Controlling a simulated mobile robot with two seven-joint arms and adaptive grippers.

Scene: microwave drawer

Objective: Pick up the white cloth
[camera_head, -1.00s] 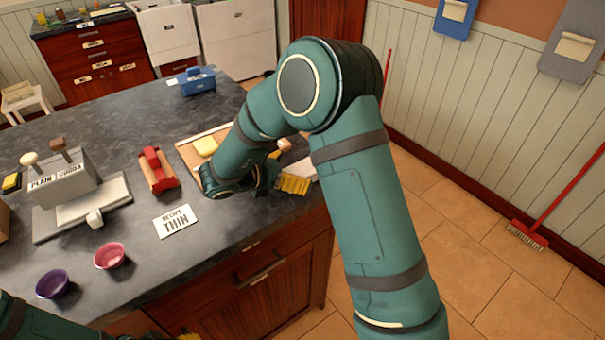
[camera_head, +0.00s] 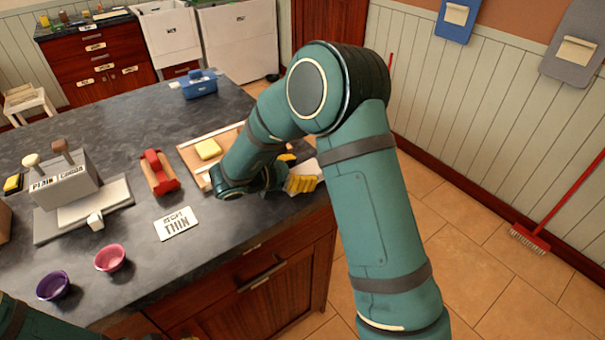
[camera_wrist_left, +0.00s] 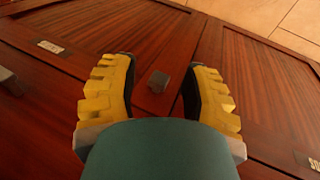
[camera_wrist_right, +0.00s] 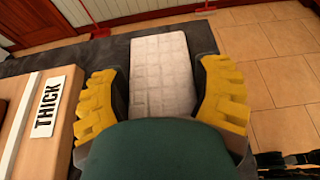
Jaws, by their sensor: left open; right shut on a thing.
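The white cloth (camera_wrist_right: 161,72) is a pale, quilted rectangle at the countertop's edge. It lies between the yellow fingers of my right gripper (camera_wrist_right: 163,95), which is shut on it. In the head view only a small pale part of the cloth (camera_head: 309,168) shows beside my right gripper (camera_head: 294,172), partly hidden by fingers and arm. I cannot tell whether the cloth is clear of the counter. My left gripper (camera_wrist_left: 163,85) is open and empty, in front of the red-brown cabinet doors (camera_wrist_left: 262,95).

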